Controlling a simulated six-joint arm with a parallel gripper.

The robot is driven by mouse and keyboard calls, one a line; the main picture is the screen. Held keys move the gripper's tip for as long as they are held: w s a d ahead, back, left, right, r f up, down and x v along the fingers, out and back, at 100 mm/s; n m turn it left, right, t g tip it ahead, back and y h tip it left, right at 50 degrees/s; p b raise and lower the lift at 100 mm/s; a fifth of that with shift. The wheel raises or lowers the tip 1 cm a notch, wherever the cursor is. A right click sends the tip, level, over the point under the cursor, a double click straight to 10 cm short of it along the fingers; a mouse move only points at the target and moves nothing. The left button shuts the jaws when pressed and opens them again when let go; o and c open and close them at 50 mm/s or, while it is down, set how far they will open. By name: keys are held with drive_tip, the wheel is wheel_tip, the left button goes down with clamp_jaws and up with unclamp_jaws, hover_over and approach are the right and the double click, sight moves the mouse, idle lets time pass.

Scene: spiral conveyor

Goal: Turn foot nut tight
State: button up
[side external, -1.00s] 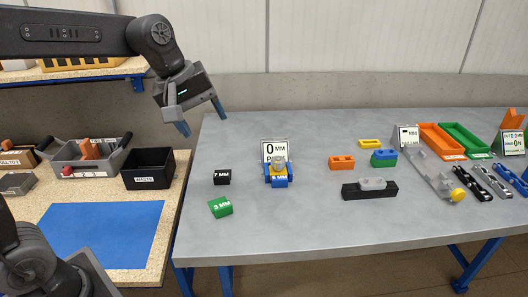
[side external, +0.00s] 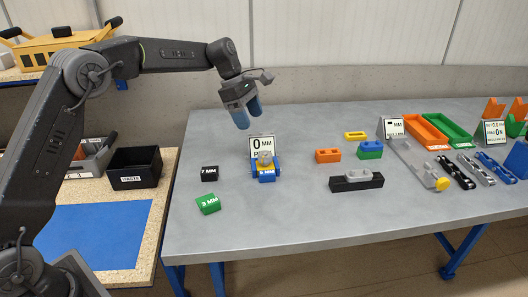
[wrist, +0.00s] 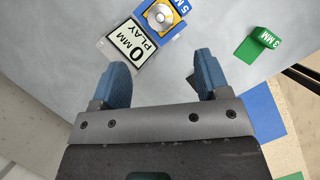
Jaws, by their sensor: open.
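The foot nut appears to be the grey round piece (side external: 264,158) on top of a small blue and yellow fixture (side external: 266,173) on the grey table. A white sign reading "0 MM PLAY" (side external: 261,143) stands right behind the fixture. My gripper (side external: 243,118) is open and empty, above the table behind and left of the fixture. Its blue fingers (wrist: 162,82) are spread apart in the wrist view, with only bare table between them.
A black 7 MM block (side external: 209,173) and a green 3 MM block (side external: 208,204) lie left of the fixture. Orange (side external: 327,156), green-blue and yellow blocks and a black holder (side external: 356,181) lie to the right. A black waste bin (side external: 134,168) stands at the left.

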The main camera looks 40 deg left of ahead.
sight(265, 154)
drive_tip(key=x, duration=1.1)
drive_tip(key=shift+d+f, duration=0.1)
drive_tip(key=shift+f, duration=0.2)
drive_tip(key=c, duration=0.9)
